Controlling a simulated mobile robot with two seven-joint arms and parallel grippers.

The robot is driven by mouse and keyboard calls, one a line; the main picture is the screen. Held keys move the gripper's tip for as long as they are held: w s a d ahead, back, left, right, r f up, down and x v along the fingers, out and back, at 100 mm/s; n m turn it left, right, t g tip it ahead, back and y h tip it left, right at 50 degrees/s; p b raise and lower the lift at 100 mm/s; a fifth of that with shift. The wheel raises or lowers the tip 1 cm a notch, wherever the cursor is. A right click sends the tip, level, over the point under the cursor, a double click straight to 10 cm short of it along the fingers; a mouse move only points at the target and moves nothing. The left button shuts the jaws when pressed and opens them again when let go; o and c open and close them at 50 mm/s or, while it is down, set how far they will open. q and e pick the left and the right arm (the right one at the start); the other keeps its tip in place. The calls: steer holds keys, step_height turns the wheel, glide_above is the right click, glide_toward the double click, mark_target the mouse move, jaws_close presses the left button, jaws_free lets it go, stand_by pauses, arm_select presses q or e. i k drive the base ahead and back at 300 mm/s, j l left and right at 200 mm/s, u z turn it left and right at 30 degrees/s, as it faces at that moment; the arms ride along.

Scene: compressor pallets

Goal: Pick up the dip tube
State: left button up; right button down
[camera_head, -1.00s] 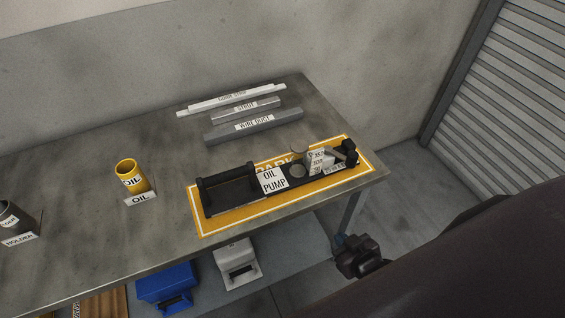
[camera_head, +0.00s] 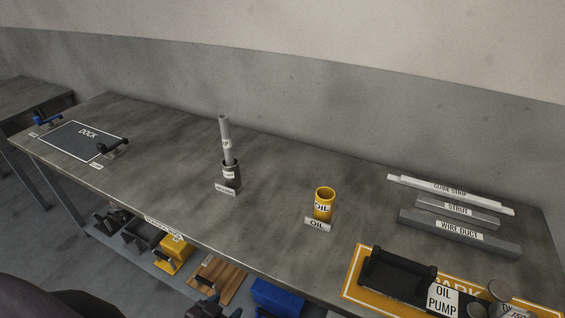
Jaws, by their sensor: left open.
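The dip tube (camera_head: 225,139) is a light grey tube with a partly readable label. It stands upright, leaning slightly, in a dark round holder (camera_head: 231,178) with a small label plate in front, on the long grey workbench (camera_head: 165,150). My left gripper (camera_head: 212,306) shows small and dark at the bottom edge, partly cut off. It is open, low in front of the bench and well apart from the tube. My right gripper is out of view.
A yellow oil cup (camera_head: 324,203) stands right of the holder. An oil pump (camera_head: 398,277) lies on a yellow mat at the right, before the strips and wire duct (camera_head: 455,233). A dock mat (camera_head: 84,141) with clamps is at the left.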

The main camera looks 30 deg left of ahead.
mark_target(225, 133)
steer(key=k+j+u, duration=0.1)
steer(key=j+u, duration=0.15)
steer(key=j, duration=0.35)
steer(key=k+j+u, duration=0.1)
steer(key=j+u, duration=0.2)
steer(key=j, duration=0.3)
